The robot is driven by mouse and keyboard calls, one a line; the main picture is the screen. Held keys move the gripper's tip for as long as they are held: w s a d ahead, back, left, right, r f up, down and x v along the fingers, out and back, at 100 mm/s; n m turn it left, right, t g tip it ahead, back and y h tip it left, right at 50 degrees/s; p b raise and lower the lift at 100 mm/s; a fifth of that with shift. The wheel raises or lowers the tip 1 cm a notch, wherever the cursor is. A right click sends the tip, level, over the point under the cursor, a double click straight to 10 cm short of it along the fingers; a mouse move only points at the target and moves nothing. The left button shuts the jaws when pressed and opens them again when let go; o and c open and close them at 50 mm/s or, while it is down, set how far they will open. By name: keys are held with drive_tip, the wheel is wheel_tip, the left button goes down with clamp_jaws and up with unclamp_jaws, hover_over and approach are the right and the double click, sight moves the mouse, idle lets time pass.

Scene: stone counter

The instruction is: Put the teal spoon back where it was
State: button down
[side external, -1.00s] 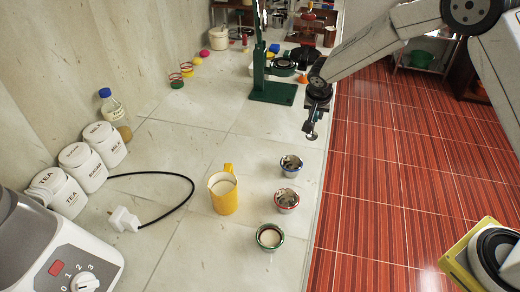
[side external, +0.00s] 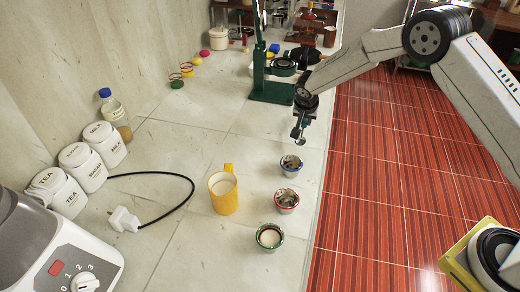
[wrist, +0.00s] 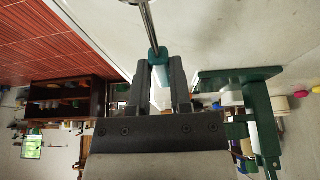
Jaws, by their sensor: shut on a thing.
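My gripper (side external: 303,116) is in the air above the counter, over the area just behind the blue-rimmed cup. In the wrist view its two fingers (wrist: 160,80) are closed on the teal handle of the spoon (wrist: 155,58). The spoon's metal shaft points away from the fingers, and its far end runs out of that picture. In the side view the spoon's metal end (side external: 298,134) hangs below the gripper, above the blue-rimmed cup (side external: 291,165) and apart from it. The fingers hide part of the handle.
A red-rimmed cup (side external: 286,201) and a green-rimmed cup (side external: 270,237) stand in front of the blue-rimmed one. A yellow mug (side external: 223,195) stands to their left. A green stand (side external: 271,92) is behind. The counter's right edge drops to the red floor (side external: 390,190).

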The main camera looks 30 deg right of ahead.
sight(304, 124)
drive_tip(key=shift+w+f, duration=0.1)
drive_tip(key=shift+f, duration=1.4)
drive_tip(key=c, duration=0.5)
unclamp_jaws()
drive_tip(key=shift+f, duration=0.1)
drive_tip(key=shift+c, duration=0.2)
drive_tip(key=shift+f, duration=0.1)
drive_tip(key=shift+w+v, duration=0.15)
drive_tip(key=shift+v, duration=1.6)
drive_tip(key=shift+w+v, duration=0.1)
drive_tip(key=shift+v, duration=1.65)
drive_tip(key=shift+s+r, duration=0.15)
drive_tip(key=shift+r, duration=0.35)
drive_tip(key=shift+s, duration=0.1)
